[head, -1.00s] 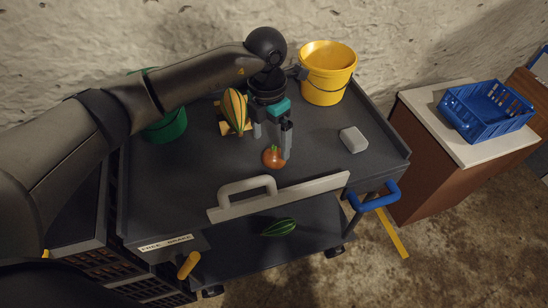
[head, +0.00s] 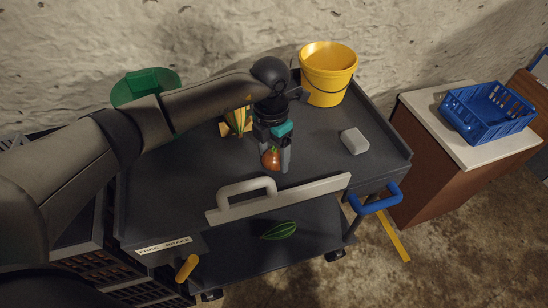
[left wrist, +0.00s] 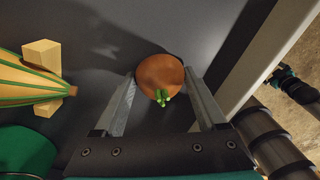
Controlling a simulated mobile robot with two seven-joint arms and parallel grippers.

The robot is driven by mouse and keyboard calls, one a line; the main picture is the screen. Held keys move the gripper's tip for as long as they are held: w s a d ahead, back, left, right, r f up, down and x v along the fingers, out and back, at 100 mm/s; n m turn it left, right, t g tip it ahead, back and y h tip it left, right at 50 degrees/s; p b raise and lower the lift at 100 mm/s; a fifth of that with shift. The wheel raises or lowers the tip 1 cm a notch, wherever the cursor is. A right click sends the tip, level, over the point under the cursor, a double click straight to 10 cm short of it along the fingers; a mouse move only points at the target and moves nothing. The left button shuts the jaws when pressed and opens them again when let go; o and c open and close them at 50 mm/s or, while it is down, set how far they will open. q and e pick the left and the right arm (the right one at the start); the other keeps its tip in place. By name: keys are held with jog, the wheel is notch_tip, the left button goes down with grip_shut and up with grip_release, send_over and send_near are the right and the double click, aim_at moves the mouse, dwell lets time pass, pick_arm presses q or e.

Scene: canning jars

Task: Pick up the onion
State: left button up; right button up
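The onion (head: 270,159) is a small orange-brown bulb with a green sprout, on the dark top of the cart (head: 180,190). My left gripper (head: 276,165) is open and lowered over it, with one finger on each side of the onion. In the left wrist view, the onion (left wrist: 160,76) sits near the fingertips, between the two fingers (left wrist: 160,95). Whether a finger touches it I cannot tell. My right gripper is not in view.
A striped gourd (head: 238,121) on wooden blocks stands behind the onion, partly hidden by my arm. A green bucket (head: 145,85), a yellow bucket (head: 328,80) and a grey-white block (head: 355,141) are around it. A pale handle bar (head: 300,195) edges the front.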

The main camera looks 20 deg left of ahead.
pick_arm(q)
jog(key=shift+c, duration=1.4)
jog(key=shift+r, duration=0.1)
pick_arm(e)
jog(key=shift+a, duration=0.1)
